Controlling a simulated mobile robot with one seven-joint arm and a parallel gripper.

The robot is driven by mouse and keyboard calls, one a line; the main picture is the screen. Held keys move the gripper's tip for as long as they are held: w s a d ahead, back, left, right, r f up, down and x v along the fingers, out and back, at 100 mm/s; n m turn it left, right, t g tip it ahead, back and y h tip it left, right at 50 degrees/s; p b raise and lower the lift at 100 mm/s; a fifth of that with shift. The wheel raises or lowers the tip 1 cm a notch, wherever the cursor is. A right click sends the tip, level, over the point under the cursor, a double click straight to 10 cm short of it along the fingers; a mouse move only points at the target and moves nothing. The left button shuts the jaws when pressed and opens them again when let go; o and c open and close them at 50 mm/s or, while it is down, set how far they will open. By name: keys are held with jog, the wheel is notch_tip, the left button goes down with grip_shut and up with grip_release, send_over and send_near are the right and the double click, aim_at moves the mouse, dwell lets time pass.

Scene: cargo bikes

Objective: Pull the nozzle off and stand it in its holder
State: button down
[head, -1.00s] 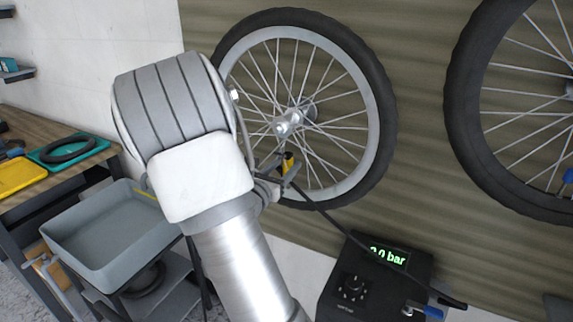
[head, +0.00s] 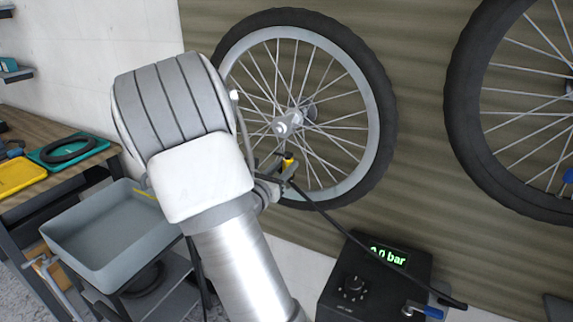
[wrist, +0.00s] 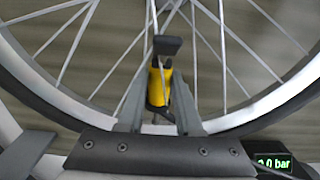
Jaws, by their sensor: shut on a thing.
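The nozzle (head: 288,161) is a small yellow and black head in front of the lower part of the left wheel (head: 378,120). My gripper (head: 279,172) is shut on it, mostly hidden behind my arm. In the wrist view the yellow nozzle body (wrist: 157,88) sits between my two grey fingers (wrist: 158,112), with its black top pointing toward the spokes. A thin stem shows near its lower end, but I cannot tell whether the nozzle still touches the valve. I cannot make out the holder clearly.
A second wheel (head: 462,110) hangs at right. A grey bin (head: 75,250) stands at lower left.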

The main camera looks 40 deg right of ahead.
jog(key=shift+r, duration=0.15)
dwell(0.5)
jog(key=shift+r+p, duration=0.85)
jog(key=shift+r, duration=0.15)
jog(key=c, duration=0.5)
grip_release()
jog(key=shift+f, duration=0.1)
jog(key=v, duration=1.7)
jog(key=shift+a, duration=0.2)
jog(key=shift+s, duration=0.2)
